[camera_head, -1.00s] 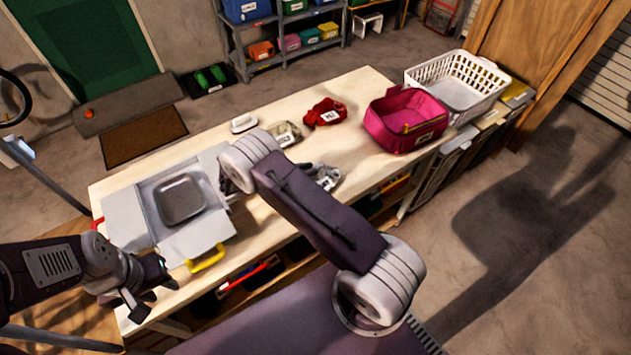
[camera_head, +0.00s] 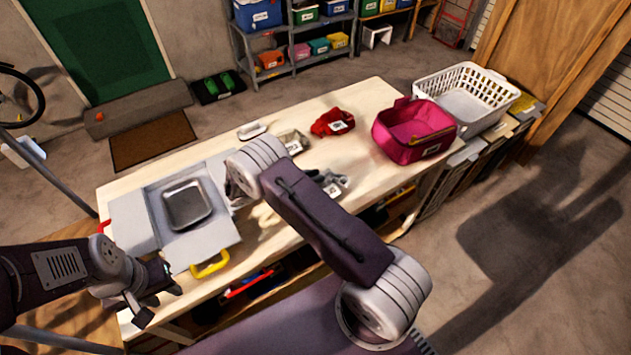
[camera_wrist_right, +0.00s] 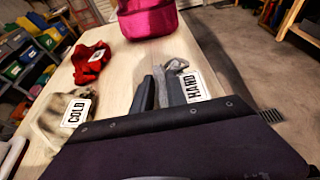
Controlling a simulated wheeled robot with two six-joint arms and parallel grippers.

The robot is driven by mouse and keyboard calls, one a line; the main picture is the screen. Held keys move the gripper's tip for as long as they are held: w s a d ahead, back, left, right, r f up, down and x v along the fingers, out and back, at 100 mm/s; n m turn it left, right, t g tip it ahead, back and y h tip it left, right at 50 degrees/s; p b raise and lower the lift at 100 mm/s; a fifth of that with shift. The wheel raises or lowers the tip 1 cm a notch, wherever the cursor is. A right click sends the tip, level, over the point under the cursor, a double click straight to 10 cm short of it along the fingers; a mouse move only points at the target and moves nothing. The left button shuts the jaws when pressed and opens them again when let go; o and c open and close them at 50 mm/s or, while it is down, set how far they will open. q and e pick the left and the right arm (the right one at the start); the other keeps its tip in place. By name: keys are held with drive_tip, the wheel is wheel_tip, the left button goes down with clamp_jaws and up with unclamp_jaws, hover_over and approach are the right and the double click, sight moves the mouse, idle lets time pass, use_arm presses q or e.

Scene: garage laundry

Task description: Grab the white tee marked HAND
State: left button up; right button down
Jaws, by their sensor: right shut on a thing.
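The tee marked HAND (camera_head: 336,187) shows as a small greyish-white bundle with a white tag near the table's front edge, partly behind my right arm. In the right wrist view its pale cloth (camera_wrist_right: 176,66) and HAND tag (camera_wrist_right: 195,86) are at the fingers of my right gripper (camera_wrist_right: 158,88), which is shut on the cloth. The housing hides part of the grip. Whether the tee is off the table is unclear. My left gripper (camera_head: 158,295) is open and empty at the table's left front corner.
A beige bundle marked COLD (camera_head: 293,142) and a red tagged bundle (camera_head: 332,122) lie on the table (camera_head: 365,105). A pink bin (camera_head: 414,145) stands right, before a white basket (camera_head: 468,85).

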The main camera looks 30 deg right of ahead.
wheel_tip(320, 180, up, 3)
drive_tip(key=shift+r+b, duration=0.1)
drive_tip(key=shift+b, duration=0.2)
drive_tip(key=d+r, duration=0.3)
drive_tip(key=d, duration=0.3)
drive_tip(key=w+d+r+b, duration=0.1)
drive_tip(key=d+r, duration=0.3)
drive_tip(key=d, duration=0.1)
drive_tip(key=shift+d+b, duration=0.3)
drive_tip(key=shift+d, duration=0.05)
